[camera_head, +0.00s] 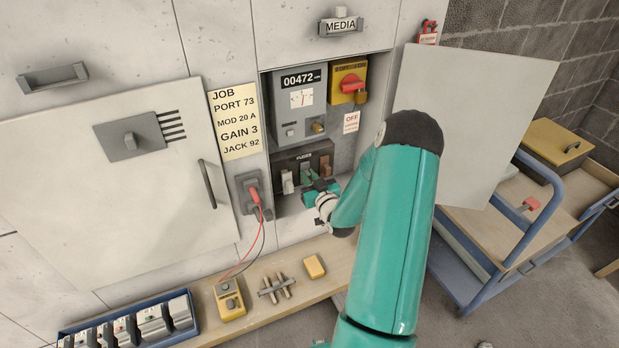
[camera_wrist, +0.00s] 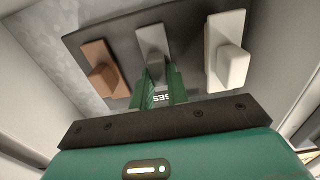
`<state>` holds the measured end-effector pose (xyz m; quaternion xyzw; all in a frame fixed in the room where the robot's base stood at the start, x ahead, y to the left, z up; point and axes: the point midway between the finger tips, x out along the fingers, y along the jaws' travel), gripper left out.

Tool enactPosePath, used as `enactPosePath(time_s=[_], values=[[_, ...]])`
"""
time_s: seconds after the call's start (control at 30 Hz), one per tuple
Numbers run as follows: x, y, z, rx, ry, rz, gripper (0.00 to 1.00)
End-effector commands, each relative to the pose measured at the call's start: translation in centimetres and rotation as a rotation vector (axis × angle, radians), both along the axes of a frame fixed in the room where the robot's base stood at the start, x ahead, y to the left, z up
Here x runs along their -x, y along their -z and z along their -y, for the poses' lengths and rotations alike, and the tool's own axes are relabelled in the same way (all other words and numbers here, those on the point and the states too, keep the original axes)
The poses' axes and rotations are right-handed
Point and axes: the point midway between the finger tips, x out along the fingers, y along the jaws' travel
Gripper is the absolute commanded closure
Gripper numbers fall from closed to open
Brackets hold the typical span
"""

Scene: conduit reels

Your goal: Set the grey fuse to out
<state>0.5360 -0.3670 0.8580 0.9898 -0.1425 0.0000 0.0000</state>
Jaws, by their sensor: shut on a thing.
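A dark fuse block (camera_head: 283,162) sits low inside the open cabinet bay and holds three fuses in a row. In the head view the white fuse (camera_head: 287,182) is left, the grey fuse (camera_head: 305,164) is in the middle and the brown fuse (camera_head: 325,163) is right. The wrist view shows them in reverse order: brown (camera_wrist: 101,68), grey (camera_wrist: 152,42), white (camera_wrist: 228,52). My gripper (camera_wrist: 161,78) is shut on the grey fuse's handle, with one green finger on each side. The grey fuse's base is against the block; the fingers hide part of its handle.
An open panel door (camera_head: 470,110) stands right of the bay. Above the block are a meter (camera_head: 300,100) and a red rotary switch (camera_head: 352,84). A red cable (camera_head: 240,263) hangs left of the bay. A bench (camera_head: 325,288) with tools lies below.

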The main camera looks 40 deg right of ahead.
Motion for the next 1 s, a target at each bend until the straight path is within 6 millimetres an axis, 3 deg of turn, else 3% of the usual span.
enactPosePath(time_s=[0.2, 0.43, 0.47, 0.57, 0.87, 1.0], values=[[2.1, 0.0, -0.6, 0.0, -0.001, -0.001, 1.0], [2.2, 0.0, -0.6, 0.0, 0.0, 0.0, 1.0], [2.2, 0.0, -0.6, 0.0, 0.0, 0.0, 0.82], [2.2, 0.0, -0.6, 0.0, 0.0, 0.0, 0.62], [2.2, 0.0, -0.7, 0.0, 0.0, 0.0, 0.62], [3.2, 0.0, -0.9, 0.0, 0.0, -0.001, 0.62]])
